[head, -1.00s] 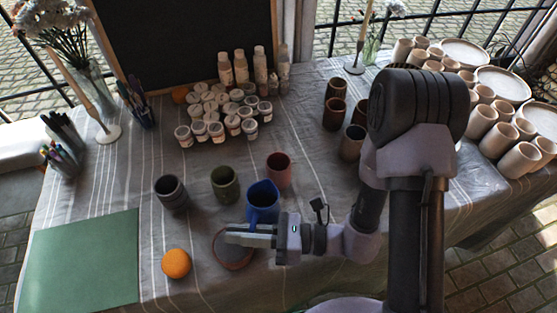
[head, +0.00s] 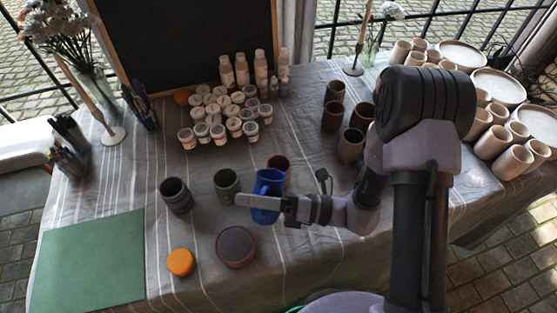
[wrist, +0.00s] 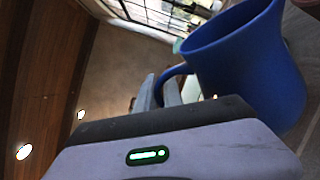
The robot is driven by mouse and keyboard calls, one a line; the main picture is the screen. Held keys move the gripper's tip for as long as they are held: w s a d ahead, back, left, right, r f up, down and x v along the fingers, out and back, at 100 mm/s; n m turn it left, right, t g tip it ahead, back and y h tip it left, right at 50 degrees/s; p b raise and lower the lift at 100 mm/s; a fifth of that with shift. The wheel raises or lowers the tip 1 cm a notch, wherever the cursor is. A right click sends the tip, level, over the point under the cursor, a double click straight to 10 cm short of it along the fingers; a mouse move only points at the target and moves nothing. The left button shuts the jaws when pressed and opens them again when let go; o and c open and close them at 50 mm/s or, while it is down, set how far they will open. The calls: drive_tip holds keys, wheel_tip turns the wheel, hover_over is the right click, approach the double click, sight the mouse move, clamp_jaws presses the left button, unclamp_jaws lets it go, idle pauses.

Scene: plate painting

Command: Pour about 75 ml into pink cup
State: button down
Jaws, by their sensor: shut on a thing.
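A blue jug (head: 267,185) is in my gripper (head: 240,201), whose fingers are shut on its handle. In the wrist view the blue jug (wrist: 250,70) fills the right side, with the fingers (wrist: 160,92) at its handle; its contents are hidden. In the head view the jug looks roughly upright and raised off the table. The pink cup (head: 281,162) stands just behind the jug, partly covered by it. I cannot tell how far apart they are. No stream of liquid shows.
A green cup (head: 227,187) and a dark grey cup (head: 176,195) stand left of the jug. A round dark disc (head: 236,247) and an orange round thing (head: 180,262) lie nearer. Brown cups (head: 350,146) stand to the right. Paint jars (head: 218,133) are behind.

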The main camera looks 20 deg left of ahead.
sight(257, 192)
drive_tip(key=shift+w+r+m+p, duration=0.6)
drive_tip(key=shift+w+r+m, duration=0.2)
drive_tip(key=shift+r+m, duration=0.2)
drive_tip(key=shift+w+r+m+t+y+p, duration=0.15)
drive_tip(key=shift+w+r+m+t+p, duration=0.15)
drive_tip(key=shift+r+m+p, duration=0.2)
drive_tip(key=shift+w+r+m+t+y+p, duration=0.15)
drive_tip(key=shift+w+r+m+t+p, duration=0.15)
drive_tip(key=shift+m, duration=0.3)
drive_tip(key=shift+w+r+m+p, duration=0.6)
drive_tip(key=shift+w+r+m, duration=0.2)
drive_tip(key=shift+m, duration=0.4)
idle(1.9)
drive_tip(key=s+f+n+b, duration=0.2)
drive_tip(key=f+n+b, duration=0.1)
drive_tip(key=s+f+n+b, duration=0.1)
drive_tip(key=shift+f+n+g, duration=0.4)
drive_tip(key=shift+s+r+n, duration=0.1)
drive_tip(key=shift+s+n, duration=0.2)
drive_tip(key=shift+n, duration=0.1)
drive_tip(key=shift+s+f+n+b, duration=0.4)
drive_tip(key=shift+s+f+n, duration=0.2)
drive_tip(key=shift+s+n, duration=0.2)
